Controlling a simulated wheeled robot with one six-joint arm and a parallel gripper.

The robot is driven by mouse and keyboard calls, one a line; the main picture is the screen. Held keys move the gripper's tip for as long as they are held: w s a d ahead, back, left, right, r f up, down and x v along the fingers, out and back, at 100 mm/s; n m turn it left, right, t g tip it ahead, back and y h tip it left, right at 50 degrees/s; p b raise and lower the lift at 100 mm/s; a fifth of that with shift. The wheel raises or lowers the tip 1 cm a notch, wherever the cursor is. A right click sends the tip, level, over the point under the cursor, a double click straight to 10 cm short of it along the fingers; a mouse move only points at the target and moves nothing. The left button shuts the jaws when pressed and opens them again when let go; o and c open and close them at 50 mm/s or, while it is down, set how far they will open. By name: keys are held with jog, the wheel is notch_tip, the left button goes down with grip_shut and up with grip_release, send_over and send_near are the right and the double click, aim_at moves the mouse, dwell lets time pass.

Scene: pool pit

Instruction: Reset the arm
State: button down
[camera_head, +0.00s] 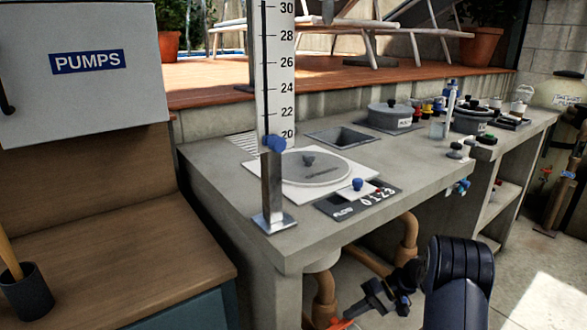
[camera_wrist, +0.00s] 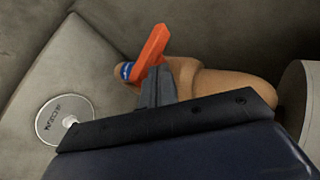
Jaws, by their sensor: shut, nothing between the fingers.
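My gripper (camera_head: 358,311) is low in front of the concrete counter, by the tan pipes under it, at the bottom edge of the head view. In the wrist view, its grey fingers (camera_wrist: 158,88) are shut together and point at an orange bar (camera_wrist: 152,52). The bar overlaps the fingertips in the picture; I cannot tell whether they touch. My dark arm comes down from the right of the gripper in the head view. The orange bar also shows there (camera_head: 341,323), partly cut off by the frame.
A tan pipe (camera_wrist: 225,84) with a blue round label (camera_wrist: 126,71) lies close beyond the fingers. A lettered grey disc (camera_wrist: 60,120) is at the left. The counter (camera_head: 235,205) overhangs the pipes and carries a gauge post, lids and knobs. Open floor (camera_head: 535,300) lies at the right.

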aim_at(337, 322)
jog(key=shift+r+p, duration=0.15)
jog(key=shift+p, duration=0.4)
jog(key=t+h, duration=0.1)
jog(key=s+a+r+n+h+b, duration=0.1)
jog(key=h, duration=0.1)
jog(key=shift+a+t, duration=0.15)
jog(key=shift+t, duration=0.25)
jog(key=shift+s+a+r+n+t+h+b, duration=0.15)
jog(key=shift+s+a+t+h, duration=0.2)
jog(key=shift+h, duration=0.35)
jog(key=shift+s+a+r+n+t+h+b, duration=0.1)
jog(key=shift+s+a+n+t+h+b, duration=0.1)
jog(key=shift+t+h, duration=0.4)
